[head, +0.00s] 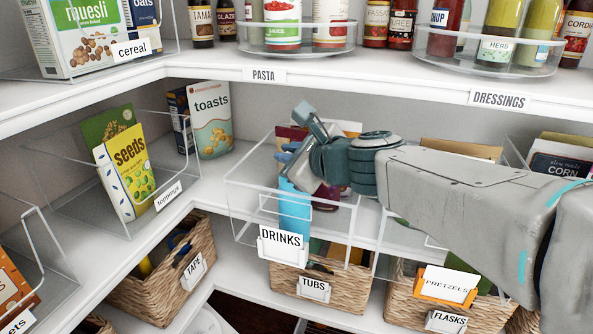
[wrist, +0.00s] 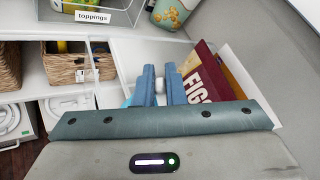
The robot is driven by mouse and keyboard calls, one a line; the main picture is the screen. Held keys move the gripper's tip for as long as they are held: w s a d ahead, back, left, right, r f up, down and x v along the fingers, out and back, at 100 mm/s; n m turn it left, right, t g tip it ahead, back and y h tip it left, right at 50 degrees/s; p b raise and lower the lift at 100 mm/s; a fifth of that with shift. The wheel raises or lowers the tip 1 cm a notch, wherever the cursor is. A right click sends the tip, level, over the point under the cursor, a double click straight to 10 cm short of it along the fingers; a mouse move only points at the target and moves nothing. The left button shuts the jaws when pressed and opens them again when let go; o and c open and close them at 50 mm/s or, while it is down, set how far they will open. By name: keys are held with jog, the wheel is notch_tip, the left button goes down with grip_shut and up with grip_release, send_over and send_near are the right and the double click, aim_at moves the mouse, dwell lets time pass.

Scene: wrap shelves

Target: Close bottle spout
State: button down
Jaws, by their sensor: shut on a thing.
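A light blue bottle (head: 294,212) stands upright in the clear bin labelled DRINKS (head: 240,200). My gripper (head: 287,158) is over the bin at the bottle's top and hides most of the bottle's upper end. In the wrist view, the two blue fingers of my gripper (wrist: 162,84) are close together, with a small pale piece between them, which appears to be the bottle's spout (wrist: 168,69). The fingers are shut on it. Whether the spout is up or folded down cannot be told.
A dark red FIGS box (wrist: 208,72) stands close beside the fingers in the bin. The upper shelf (head: 270,76) runs above my arm. The clear toppings bin (head: 75,200) is at the left, and wicker baskets, including TUBS (head: 290,283), sit below.

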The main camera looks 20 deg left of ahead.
jog(key=f+n+t+b, duration=0.1)
jog(key=b, duration=0.3)
jog(key=s+f+n+t+b, duration=0.1)
jog(key=n+b, duration=0.1)
jog(key=b, duration=0.2)
jog(key=shift+s+a+f+b, duration=0.15)
jog(key=shift+s+a+b, duration=0.05)
jog(key=shift+a+b, duration=0.2)
jog(key=n+b, duration=0.1)
jog(key=b, duration=0.1)
jog(key=n+t+b, duration=0.1)
jog(key=shift+s+a+f+b, duration=0.1)
jog(key=shift+s+f+b, duration=0.1)
jog(key=shift+b, duration=0.2)
jog(key=shift+r, duration=0.1)
jog(key=c, duration=1.5)
grip_release()
